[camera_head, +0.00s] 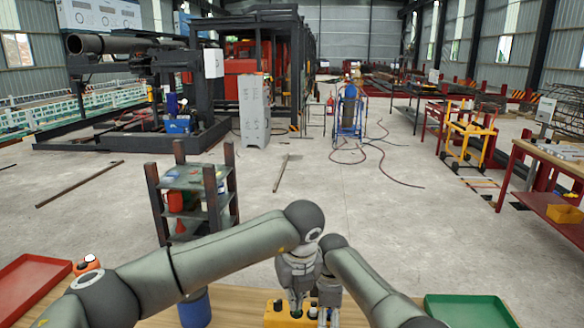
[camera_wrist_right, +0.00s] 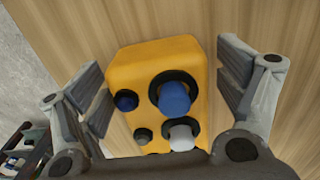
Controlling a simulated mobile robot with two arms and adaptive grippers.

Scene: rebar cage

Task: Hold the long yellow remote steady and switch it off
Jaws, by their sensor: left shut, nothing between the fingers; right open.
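The long yellow remote (camera_head: 274,318) lies on the wooden table at the bottom edge of the head view, partly hidden by my grippers. In the right wrist view the remote (camera_wrist_right: 180,60) shows a large blue button (camera_wrist_right: 174,97), a white button (camera_wrist_right: 182,136) and smaller dark ones. My right gripper (camera_head: 328,312) is open, with a finger on each side of the remote and gaps visible in its wrist view (camera_wrist_right: 168,100). My left gripper (camera_head: 296,308) is shut and empty, pointing down over the remote beside the right one. Whether its tips touch a button is unclear.
A red tray (camera_head: 32,283) is at the left and a green tray (camera_head: 466,312) at the right. An orange-and-white object (camera_head: 87,264) and a blue cylinder (camera_head: 195,310) stand left of the remote. A shelf rack (camera_head: 193,195) stands beyond the table (camera_head: 236,300).

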